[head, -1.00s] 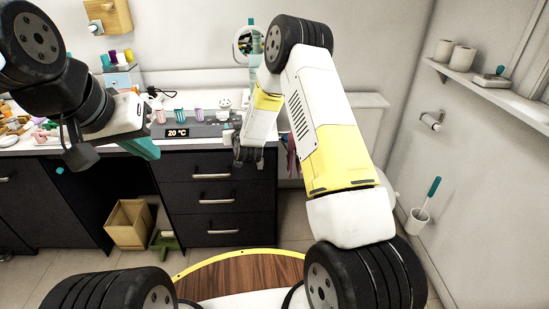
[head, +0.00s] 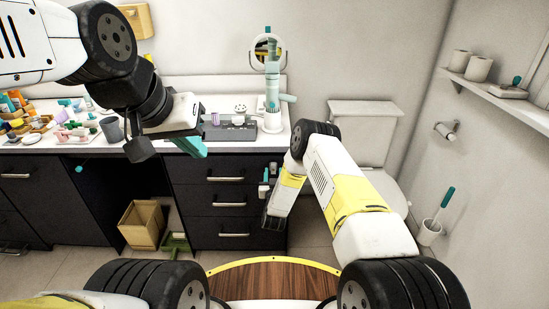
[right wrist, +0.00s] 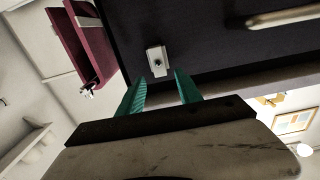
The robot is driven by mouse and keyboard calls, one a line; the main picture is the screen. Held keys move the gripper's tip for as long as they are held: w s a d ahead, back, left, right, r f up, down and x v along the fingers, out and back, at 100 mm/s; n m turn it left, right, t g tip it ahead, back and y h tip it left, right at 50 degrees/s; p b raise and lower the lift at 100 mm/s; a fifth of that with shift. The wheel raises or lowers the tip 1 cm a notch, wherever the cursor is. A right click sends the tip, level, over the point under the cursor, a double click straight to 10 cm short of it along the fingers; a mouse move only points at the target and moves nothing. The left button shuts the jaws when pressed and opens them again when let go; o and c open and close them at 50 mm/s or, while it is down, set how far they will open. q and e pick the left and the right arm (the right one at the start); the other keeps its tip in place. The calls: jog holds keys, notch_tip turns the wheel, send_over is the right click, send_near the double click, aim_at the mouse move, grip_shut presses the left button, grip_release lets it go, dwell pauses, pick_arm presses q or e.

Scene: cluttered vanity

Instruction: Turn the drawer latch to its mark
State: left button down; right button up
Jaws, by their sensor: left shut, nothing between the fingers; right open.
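The drawer latch (right wrist: 156,60) shows in the right wrist view as a small pale plate with a dark round centre, on the dark drawer unit (right wrist: 200,45). My right gripper (right wrist: 159,88) is open. Its two teal fingers point toward the latch, one to each side of it in the picture, and appear short of it. I cannot make out the mark or the latch's turn angle. In the head view my right arm hangs before the drawers' right edge and its fingertips are not clear. My left gripper (head: 192,147) is shut and empty, near the counter's front edge.
Dark drawers (head: 225,205) with bar handles stand below a cluttered counter. A round mirror (head: 267,52) stands on it. A toilet (head: 365,130) is to the right. A magenta item (right wrist: 80,45) hangs near the latch. A wooden bin (head: 141,224) is on the floor.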

aim_at(273, 166)
jog(key=shift+w, duration=2.1)
grip_shut()
